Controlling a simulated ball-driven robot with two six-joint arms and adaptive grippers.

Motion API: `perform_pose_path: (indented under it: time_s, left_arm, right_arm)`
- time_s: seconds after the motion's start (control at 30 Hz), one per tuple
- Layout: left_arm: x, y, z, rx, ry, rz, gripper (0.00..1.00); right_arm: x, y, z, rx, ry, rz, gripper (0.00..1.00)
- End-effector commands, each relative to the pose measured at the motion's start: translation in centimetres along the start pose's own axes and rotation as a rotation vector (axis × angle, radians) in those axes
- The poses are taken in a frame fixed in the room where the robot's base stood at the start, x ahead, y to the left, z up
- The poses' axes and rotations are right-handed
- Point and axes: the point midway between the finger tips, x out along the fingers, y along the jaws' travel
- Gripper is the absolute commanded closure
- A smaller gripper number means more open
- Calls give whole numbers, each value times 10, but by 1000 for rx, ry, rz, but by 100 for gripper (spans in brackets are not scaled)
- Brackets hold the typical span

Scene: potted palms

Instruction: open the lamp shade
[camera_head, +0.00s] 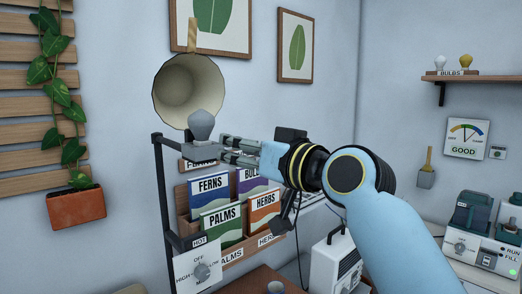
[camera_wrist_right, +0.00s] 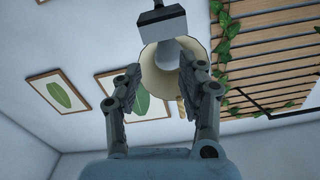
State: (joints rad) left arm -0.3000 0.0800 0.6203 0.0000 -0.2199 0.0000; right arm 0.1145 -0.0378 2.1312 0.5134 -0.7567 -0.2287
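The lamp shade (camera_head: 180,85) is a cream cone tipped up, its open mouth and pale inside facing me, with a wooden handle (camera_head: 192,36) on top. A grey bulb (camera_head: 201,126) stands uncovered below its mouth on the grey lamp head (camera_head: 197,152). My right gripper (camera_head: 222,149) is beside the lamp head, just right of and below the bulb. In the right wrist view its fingers (camera_wrist_right: 161,68) are spread and empty, with the shade (camera_wrist_right: 148,72) and bulb (camera_wrist_right: 168,50) visible beyond them. Whether a finger touches the lamp head is unclear. My left gripper is not in view.
A black post (camera_head: 161,195) carries the lamp, with a HOT dial panel (camera_head: 198,268) low on it. A rack of seed packets (camera_head: 222,225) stands close below my right gripper. A slatted wall panel (camera_head: 15,105) with a plant is at left. Open air lies above the gripper.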

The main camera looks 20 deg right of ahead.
Motion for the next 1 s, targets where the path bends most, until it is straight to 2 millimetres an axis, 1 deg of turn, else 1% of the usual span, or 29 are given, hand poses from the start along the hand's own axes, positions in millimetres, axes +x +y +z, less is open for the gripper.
perform_pose_path:
  time_s: [0.03, 0.3, 0.4, 0.5, 0.63, 1.0]
  left_arm:
    - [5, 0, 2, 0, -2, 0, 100]
    - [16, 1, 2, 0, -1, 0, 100]
    - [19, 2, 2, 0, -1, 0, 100]
    - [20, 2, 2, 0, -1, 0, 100]
    - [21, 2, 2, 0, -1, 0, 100]
    - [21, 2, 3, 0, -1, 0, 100]
  right_arm:
    - [-7, 1, 0, -7, 2, 1, 60]
    - [-44, 1, 0, -7, 0, 1, 60]
    - [-56, 2, 0, -7, -1, 1, 60]
    - [-63, 1, -1, -6, 0, 1, 60]
    - [-67, 1, -1, -4, -1, 1, 60]
    - [-67, 1, -2, -3, 0, 2, 60]
